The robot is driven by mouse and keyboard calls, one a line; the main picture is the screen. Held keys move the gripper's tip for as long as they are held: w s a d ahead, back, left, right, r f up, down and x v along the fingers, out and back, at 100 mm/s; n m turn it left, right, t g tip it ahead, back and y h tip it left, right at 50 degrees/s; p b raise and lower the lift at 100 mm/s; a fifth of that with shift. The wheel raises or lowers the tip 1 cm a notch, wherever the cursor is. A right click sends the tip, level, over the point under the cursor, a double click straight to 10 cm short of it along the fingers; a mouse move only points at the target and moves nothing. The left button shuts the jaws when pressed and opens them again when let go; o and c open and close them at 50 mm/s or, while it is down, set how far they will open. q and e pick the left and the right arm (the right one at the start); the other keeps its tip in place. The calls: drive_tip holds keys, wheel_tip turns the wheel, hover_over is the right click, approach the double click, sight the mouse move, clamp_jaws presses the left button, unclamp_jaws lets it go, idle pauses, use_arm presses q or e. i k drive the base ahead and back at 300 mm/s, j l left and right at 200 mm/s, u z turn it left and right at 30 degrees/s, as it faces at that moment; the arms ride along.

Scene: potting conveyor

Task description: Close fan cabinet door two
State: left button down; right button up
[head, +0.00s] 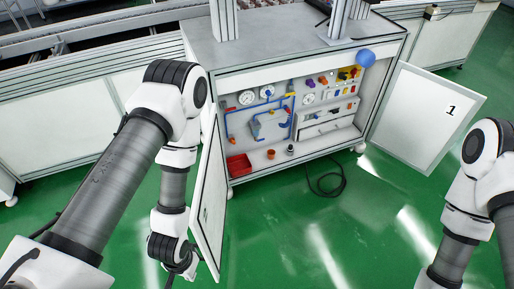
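The cabinet (320,48) stands in the middle with both doors swung open. The left door (210,185) is seen nearly edge-on and points toward me; a small dark mark shows on its face, too slanted to read surely. The right door (428,110) carries a "1" and stands wide open to the right. My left arm comes down on the outer, left side of the left door. My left gripper (184,266) is low by that door's bottom front part; its fingers are not clear, and I cannot tell whether it touches the door. My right gripper is out of view.
Inside the cabinet are gauges, blue tubing, valves and a red bin (239,166). A blue ball (365,57) shows at its upper right front. A black cable (327,184) lies on the green floor (300,235) before the opening. A long conveyor frame (75,115) stands at left.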

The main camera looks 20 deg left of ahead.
sight(207, 214)
drive_tip(key=j, duration=0.7)
drive_tip(key=j+z, duration=0.15)
drive_tip(key=j, duration=0.55)
drive_tip(key=k+j, duration=0.15)
drive_tip(key=j, duration=0.55)
drive_tip(key=k+j, duration=0.2)
drive_tip(key=j, duration=0.15)
drive_tip(key=k+j, duration=0.2)
drive_tip(key=j, duration=0.2)
drive_tip(key=k+j, duration=0.2)
drive_tip(key=j, duration=0.15)
drive_tip(key=k+j+u, duration=0.1)
drive_tip(key=j, duration=0.25)
drive_tip(key=k, duration=0.1)
